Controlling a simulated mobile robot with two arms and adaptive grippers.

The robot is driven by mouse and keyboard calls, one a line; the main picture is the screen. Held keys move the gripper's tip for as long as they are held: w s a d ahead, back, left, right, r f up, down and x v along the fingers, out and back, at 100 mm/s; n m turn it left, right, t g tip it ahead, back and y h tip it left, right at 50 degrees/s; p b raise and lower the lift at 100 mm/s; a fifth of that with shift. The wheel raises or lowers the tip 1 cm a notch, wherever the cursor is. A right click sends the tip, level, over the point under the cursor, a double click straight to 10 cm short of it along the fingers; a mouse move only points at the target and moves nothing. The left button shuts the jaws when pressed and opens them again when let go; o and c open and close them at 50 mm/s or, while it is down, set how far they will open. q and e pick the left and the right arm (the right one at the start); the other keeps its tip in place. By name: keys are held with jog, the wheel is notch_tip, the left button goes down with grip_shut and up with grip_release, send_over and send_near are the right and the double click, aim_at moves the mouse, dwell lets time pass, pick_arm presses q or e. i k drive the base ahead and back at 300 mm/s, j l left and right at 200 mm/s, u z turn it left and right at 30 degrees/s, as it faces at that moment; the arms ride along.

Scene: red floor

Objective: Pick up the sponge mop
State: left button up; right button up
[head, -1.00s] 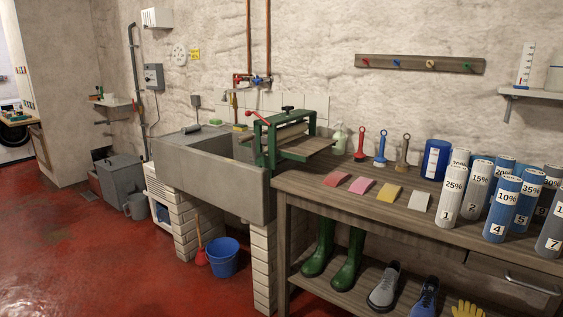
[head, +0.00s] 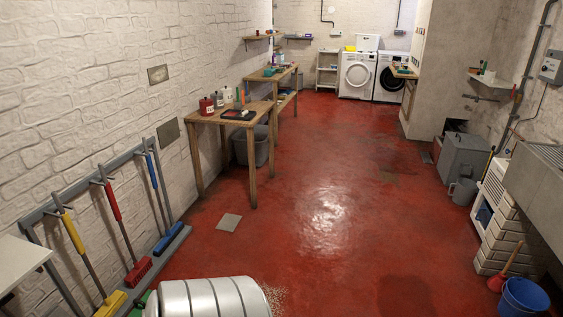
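Several long-handled cleaning tools hang on a grey wall rack (head: 80,193) at the left in the head view. One has a yellow grip and a yellow block-shaped head (head: 110,304). One has a red grip and a red brush-like head (head: 138,271). One has a blue grip and a blue head (head: 168,240). A green head (head: 140,305) shows partly at the bottom edge. I cannot tell for sure which tool is the sponge mop. Neither of my grippers is in view.
A white surface (head: 20,258) juts in at the left edge. A wooden table (head: 205,118) stands along the left wall. A blue bucket (head: 524,297) stands lower right. The middle floor is clear.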

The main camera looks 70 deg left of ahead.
aim_at(111, 304)
jog(key=u, duration=3.85)
